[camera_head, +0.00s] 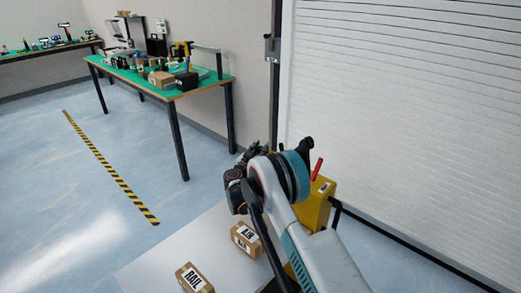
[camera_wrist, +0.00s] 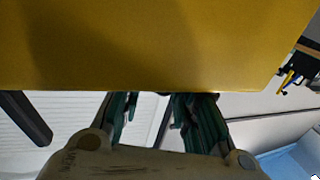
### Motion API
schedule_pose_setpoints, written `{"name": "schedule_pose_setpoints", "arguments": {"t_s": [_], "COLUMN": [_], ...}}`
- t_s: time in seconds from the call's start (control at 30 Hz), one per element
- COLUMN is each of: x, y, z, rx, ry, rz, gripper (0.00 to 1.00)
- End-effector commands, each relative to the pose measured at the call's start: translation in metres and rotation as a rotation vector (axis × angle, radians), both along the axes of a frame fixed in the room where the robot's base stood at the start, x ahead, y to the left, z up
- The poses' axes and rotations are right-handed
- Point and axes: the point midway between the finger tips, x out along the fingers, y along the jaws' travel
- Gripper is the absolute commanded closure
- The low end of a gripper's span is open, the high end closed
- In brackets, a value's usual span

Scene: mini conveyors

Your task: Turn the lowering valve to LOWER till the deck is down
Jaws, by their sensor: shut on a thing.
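A yellow housing (camera_head: 316,207) stands beside the deck, with a red lever (camera_head: 317,168) sticking up from it at a tilt. It fills the top of the wrist view (camera_wrist: 150,45). My gripper (camera_wrist: 165,105) reaches up against the housing's lower edge there, its two fingers a little apart. The fingertips and the lowering valve between them are hidden behind the yellow face. In the head view my arm covers the gripper. The pale grey deck (camera_head: 160,262) lies low at the bottom; its height above the floor is hard to tell.
Cartons marked AIR (camera_head: 245,240) and RAIL (camera_head: 194,279) sit on the deck. A white roller shutter (camera_head: 400,110) is close on the right. A green-topped workbench (camera_head: 215,82) with tools stands behind. The floor at left, past a striped line (camera_head: 105,165), is clear.

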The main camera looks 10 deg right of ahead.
Motion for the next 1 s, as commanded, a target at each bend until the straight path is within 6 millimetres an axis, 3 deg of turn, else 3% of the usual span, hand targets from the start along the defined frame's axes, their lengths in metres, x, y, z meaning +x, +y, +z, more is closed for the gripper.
{"name": "schedule_pose_setpoints", "arguments": {"t_s": [0.5, 1.0], "x": [-0.0006, -0.0002], "y": [-0.0024, -0.0011], "z": [-0.0001, -0.0002], "rx": [0.000, 0.000], "ry": [0.000, 0.000], "rz": [0.359, 0.458], "gripper": [0.95, 0.95]}}
